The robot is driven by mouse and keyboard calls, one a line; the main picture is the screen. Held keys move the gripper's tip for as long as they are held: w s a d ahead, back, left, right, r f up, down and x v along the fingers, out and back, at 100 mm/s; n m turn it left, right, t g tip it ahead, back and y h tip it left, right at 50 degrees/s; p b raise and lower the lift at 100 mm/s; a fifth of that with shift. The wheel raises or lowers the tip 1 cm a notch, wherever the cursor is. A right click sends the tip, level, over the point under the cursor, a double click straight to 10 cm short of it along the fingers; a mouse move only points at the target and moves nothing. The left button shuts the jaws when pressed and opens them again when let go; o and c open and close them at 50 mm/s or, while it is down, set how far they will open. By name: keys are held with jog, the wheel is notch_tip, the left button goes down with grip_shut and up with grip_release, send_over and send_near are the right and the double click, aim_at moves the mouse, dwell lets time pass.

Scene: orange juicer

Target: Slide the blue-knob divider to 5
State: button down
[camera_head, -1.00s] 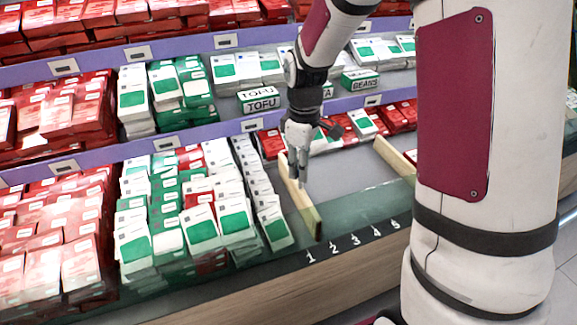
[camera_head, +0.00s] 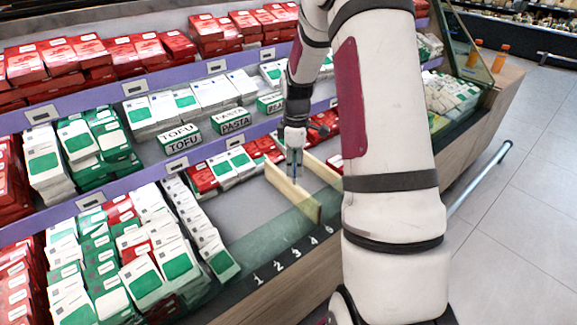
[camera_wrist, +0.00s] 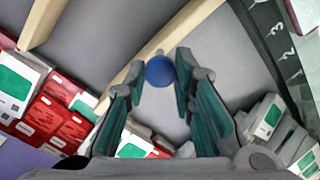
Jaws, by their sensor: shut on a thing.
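The wooden divider (camera_head: 290,192) stands upright in the grey shelf bay. In the head view its front end lies close to the 4 and the last mark of the number strip (camera_head: 297,253); I cannot tell the exact mark. Its blue knob (camera_wrist: 160,72) shows in the wrist view between the fingertips of my gripper (camera_wrist: 160,66). My gripper (camera_head: 295,170) is above the divider in the head view, shut on the knob. The knob is hard to see there.
Another wooden divider (camera_head: 322,171) stands to the right, partly behind my arm. White and green boxes (camera_head: 205,228) fill the left of the bay. Red and white boxes (camera_head: 228,167) line its back. The bay floor left of the divider (camera_head: 245,208) is bare.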

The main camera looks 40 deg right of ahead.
jog(key=shift+d, duration=0.3)
jog(key=c, duration=1.3)
grip_release()
jog(key=shift+c, duration=0.2)
jog(key=shift+r, duration=0.45)
notch_tip(320, 180, up, 11)
jog(key=shift+a+r, duration=0.1)
